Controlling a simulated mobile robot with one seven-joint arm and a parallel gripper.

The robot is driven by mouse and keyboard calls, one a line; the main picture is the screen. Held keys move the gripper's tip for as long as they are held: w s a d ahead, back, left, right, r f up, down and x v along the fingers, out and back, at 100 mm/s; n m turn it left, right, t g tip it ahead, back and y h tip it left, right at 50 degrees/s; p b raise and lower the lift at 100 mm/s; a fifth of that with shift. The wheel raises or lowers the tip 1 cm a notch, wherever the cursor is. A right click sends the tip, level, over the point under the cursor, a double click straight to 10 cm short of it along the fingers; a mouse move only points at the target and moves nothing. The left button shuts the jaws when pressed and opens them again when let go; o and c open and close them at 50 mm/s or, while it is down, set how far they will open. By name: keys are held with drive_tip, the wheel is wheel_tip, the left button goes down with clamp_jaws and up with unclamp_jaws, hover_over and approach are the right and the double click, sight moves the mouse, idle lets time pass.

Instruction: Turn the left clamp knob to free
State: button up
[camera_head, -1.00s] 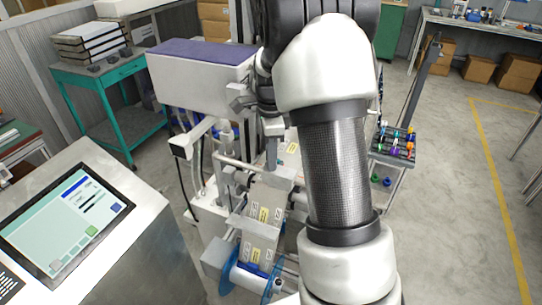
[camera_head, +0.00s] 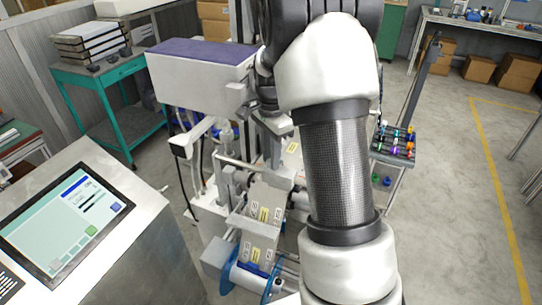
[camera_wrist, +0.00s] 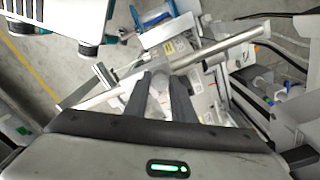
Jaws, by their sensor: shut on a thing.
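My gripper (camera_wrist: 161,84) shows in the wrist view with its two dark fingers on either side of a pale grey part, which looks like the left clamp knob (camera_wrist: 160,96). The fingers are shut on it; its far end and any marking are hard to make out. In the head view my gripper (camera_head: 276,158) reaches down into the machine, above the printed film web (camera_head: 262,212). The knob is hidden there behind the gripper. A metal bar (camera_wrist: 232,46) crosses just beyond the fingertips in the wrist view.
A film roll with blue flanges (camera_head: 247,279) sits low on the machine. A white box housing with a purple top (camera_head: 200,75) stands left of my arm. A screen console (camera_head: 68,225) is at front left. A rack of coloured reels (camera_head: 394,150) is at right.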

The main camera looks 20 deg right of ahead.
drive_tip(key=o, duration=1.1)
drive_tip(key=shift+c, duration=0.2)
wheel_tip(320, 180, up, 18)
drive_tip(key=shift+f+p, duration=0.25)
drive_tip(key=shift+p, duration=0.05)
